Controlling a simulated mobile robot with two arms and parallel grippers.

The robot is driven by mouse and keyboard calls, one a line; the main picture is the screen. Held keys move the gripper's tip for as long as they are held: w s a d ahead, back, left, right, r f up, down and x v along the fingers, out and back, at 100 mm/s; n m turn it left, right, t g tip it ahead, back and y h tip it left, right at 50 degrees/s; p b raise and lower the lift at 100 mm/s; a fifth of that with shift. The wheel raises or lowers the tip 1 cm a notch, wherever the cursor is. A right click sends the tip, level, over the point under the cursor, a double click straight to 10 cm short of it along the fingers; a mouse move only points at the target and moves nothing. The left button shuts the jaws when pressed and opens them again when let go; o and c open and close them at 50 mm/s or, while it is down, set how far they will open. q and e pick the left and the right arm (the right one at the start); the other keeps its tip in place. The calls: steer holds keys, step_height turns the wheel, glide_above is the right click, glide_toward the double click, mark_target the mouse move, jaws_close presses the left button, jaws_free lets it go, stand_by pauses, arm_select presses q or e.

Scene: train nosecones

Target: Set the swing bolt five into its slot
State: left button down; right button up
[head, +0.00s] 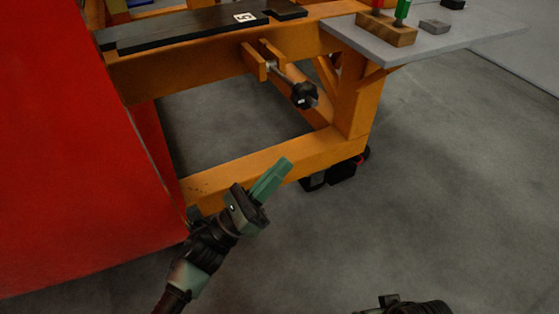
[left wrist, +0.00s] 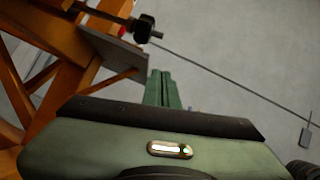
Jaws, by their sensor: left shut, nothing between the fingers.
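The swing bolt five (head: 284,75) hangs from a pair of orange lugs below the black plate marked 5. Its black knob (head: 304,95) points down and right, out of the lugs. In the left wrist view, what looks like the same black knob (left wrist: 143,28) shows at the top. The slot cannot be made out clearly. My left gripper (head: 284,163) is below the bolt and apart from it, its green fingers together with nothing between them. The fingers also show in the left wrist view (left wrist: 162,76). Only a dark part of my right arm shows at the bottom edge; its fingers are hidden.
An orange frame (head: 262,160) surrounds the space under the bolt. A red panel (head: 70,150) stands at the left. A grey shelf (head: 450,38) at the upper right carries a wooden block (head: 386,30) with red and green pieces.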

arm_select(q)
steer(key=w+d+r+p, duration=0.1)
steer(key=w+d+r, duration=0.3)
steer(key=r, duration=0.3)
steer(key=shift+w+d+r, duration=0.35)
steer(key=shift+w+d, duration=0.05)
steer(key=shift+w, duration=0.3)
arm_select(e)
steer(key=shift+s+x, duration=0.1)
steer(key=shift+x, duration=1.15)
steer(key=shift+s+x, duration=0.15)
steer(key=shift+x, duration=1.15)
steer(key=shift+a, duration=0.1)
arm_select(q)
steer(key=shift+r, duration=0.1)
